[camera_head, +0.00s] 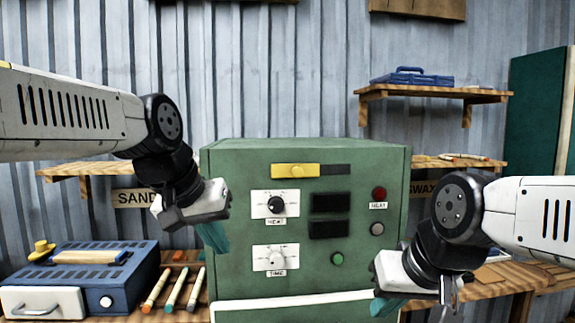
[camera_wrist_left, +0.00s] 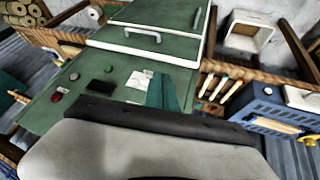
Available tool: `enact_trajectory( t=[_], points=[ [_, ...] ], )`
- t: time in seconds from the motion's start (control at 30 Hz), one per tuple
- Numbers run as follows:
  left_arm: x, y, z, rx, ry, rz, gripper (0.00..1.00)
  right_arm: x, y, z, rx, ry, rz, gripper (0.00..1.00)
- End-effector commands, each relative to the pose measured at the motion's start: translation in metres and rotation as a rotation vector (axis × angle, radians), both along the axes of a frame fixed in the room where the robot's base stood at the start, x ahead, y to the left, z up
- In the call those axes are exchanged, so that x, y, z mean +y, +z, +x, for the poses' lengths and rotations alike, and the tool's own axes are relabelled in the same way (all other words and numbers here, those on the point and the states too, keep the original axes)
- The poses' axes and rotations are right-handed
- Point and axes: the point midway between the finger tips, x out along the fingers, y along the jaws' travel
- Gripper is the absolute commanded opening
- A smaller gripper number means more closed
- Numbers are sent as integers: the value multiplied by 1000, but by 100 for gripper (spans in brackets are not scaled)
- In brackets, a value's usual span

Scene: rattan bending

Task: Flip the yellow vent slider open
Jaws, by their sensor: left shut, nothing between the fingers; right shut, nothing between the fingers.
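The yellow vent slider (camera_head: 296,171) sits at the left part of a dark horizontal slot (camera_head: 336,170), high on the front of the green machine (camera_head: 225,166). The dark part of the slot shows to its right. My left gripper (camera_head: 214,238) is shut and empty, left of and below the slider, by the machine's left front edge. Its teal fingers also show in the left wrist view (camera_wrist_left: 164,92), where I cannot make out the slider. My right gripper (camera_head: 388,306) is shut and empty, low at the machine's right front, below and right of the slider.
A blue box (camera_head: 130,275) and several coloured-tipped sticks (camera_head: 172,289) lie at the left. The space before the slider is clear.

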Motion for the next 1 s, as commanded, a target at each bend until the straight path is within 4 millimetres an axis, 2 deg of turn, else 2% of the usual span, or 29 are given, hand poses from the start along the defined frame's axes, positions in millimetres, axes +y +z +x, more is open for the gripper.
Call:
enact_trajectory(
  t=[0.03, 0.2, 0.5, 0.7, 1.0],
  points=[
    [-2, 20, 17, 5, 5, -11, 0, 0, 0, 0, 0, 0, 0, 0],
    [-9, 78, 64, 28, 21, -57, 0, 0, 0, 0, 0, 0, 0, 0],
    [-23, 159, 136, 68, 32, -142, 0, 0, 0, 0, 0, 0, 0, 0],
    [-29, 188, 165, 85, 29, -185, 0, 0, 0, 0, 0, 0, 0, 0],
    [-31, 200, 177, 94, 27, -204, 0, 0, 0, 0, 0, 0, 0, 0]
  ],
)
